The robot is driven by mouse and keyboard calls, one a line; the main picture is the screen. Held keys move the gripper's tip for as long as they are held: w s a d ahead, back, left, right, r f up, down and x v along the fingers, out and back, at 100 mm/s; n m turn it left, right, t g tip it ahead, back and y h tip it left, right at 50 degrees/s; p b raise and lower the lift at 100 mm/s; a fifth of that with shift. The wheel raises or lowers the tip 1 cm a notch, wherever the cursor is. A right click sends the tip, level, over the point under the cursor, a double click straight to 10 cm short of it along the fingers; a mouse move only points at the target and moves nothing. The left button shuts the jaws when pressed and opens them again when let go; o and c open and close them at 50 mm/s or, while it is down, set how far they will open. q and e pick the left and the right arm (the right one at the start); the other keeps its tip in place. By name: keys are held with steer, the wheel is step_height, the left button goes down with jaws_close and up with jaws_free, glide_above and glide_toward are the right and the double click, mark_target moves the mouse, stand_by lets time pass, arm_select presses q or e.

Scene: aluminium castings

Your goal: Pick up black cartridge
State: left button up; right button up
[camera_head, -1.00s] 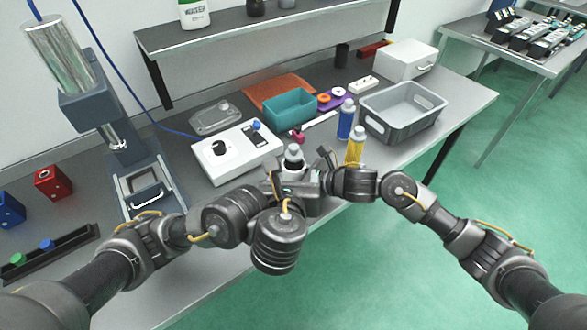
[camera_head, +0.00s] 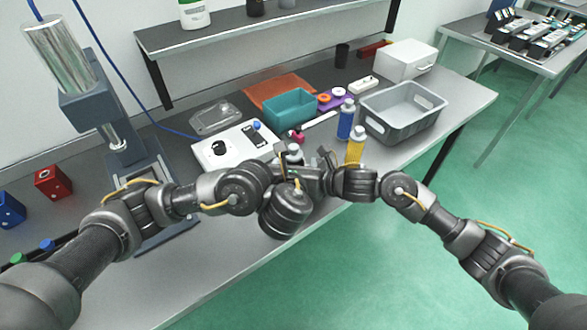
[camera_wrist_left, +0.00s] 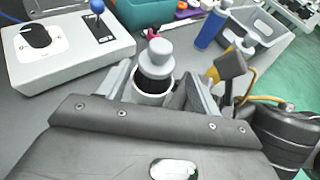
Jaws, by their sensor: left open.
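The black cartridge (camera_wrist_left: 154,66) stands upright in the left wrist view, with a grey stepped cap, a black body and a pale collar lower down. In the head view only its grey cap (camera_head: 295,149) shows well; the rest is hidden behind my arms. My left gripper (camera_wrist_left: 160,84) is open, with one finger on each side of the cartridge. I cannot tell whether the fingers touch it. My right gripper (camera_head: 325,162) is close beside, on the right; its jaws are too hidden to read.
A blue bottle (camera_head: 345,121) and a yellow bottle (camera_head: 355,146) stand close on the right. A white control box (camera_head: 226,147) lies left, with a teal bin (camera_head: 289,107) behind. A grey crate (camera_head: 402,127) is farther right. A press stand (camera_head: 125,160) is at left.

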arm_select(q)
steer(key=shift+a+x, duration=0.2)
steer(key=shift+x, duration=2.1)
steer(key=shift+r, duration=0.1)
steer(key=shift+a, duration=0.1)
steer(key=shift+c, duration=0.3)
steer(key=c, duration=1)
steer(key=shift+r, duration=0.15)
steer(key=shift+c, duration=0.2)
steer(key=shift+r, duration=0.25)
step_height(320, 180, up, 9)
steer(key=shift+r, duration=0.15)
